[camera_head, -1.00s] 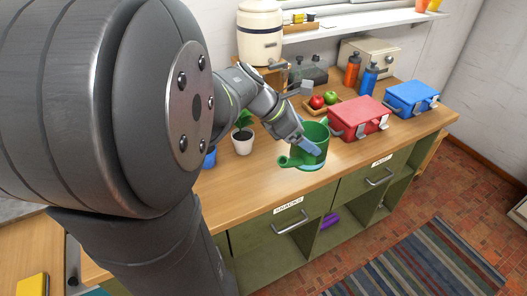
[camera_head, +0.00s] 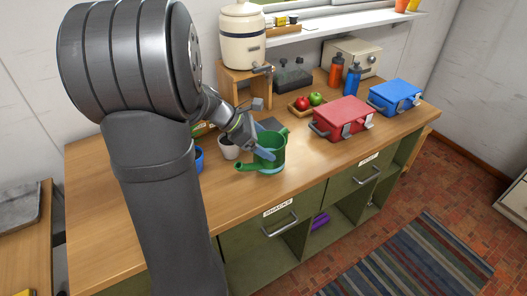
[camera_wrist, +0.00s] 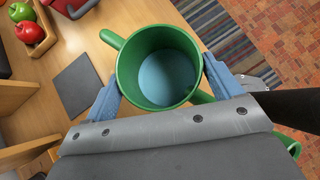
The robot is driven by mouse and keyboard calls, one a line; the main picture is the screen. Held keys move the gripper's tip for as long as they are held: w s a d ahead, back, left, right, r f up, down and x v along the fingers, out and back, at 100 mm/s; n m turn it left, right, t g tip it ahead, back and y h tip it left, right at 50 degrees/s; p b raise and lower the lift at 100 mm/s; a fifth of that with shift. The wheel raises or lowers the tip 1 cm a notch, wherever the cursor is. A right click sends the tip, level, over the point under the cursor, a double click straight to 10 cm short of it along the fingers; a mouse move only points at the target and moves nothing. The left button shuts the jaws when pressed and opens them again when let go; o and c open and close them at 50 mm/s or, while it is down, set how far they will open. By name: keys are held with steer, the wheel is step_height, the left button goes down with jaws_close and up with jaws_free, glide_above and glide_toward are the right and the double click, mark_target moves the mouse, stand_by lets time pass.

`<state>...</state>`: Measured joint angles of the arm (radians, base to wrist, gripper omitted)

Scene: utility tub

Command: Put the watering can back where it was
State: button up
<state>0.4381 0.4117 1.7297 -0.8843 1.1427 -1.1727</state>
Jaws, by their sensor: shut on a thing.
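The green watering can (camera_head: 271,153) is upright at the counter's front part in the head view, its spout pointing left. My gripper (camera_head: 258,150) is shut on it. In the wrist view the can (camera_wrist: 158,62) sits between the two blue fingers of my gripper (camera_wrist: 160,85), one on each side of its round body. Its open top shows a pale blue inside. I cannot tell whether its base touches the counter.
A dark square mat (camera_wrist: 77,86) lies on the wooden counter (camera_head: 125,200). A white pot (camera_head: 229,149) and a blue pot (camera_head: 198,158) stand left of the can. A red case (camera_head: 341,117), a blue case (camera_head: 395,97) and a tray with apples (camera_head: 309,102) are to the right.

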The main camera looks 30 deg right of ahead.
steer(key=shift+f, duration=1.8)
steer(key=shift+f, duration=0.1)
steer(key=o, duration=1.2)
steer(key=v, duration=1.2)
steer(key=shift+d, duration=0.1)
steer(key=x, duration=1.1)
steer(key=shift+s+d+f, duration=0.15)
steer(key=shift+d, duration=0.2)
steer(key=shift+r, duration=1.7)
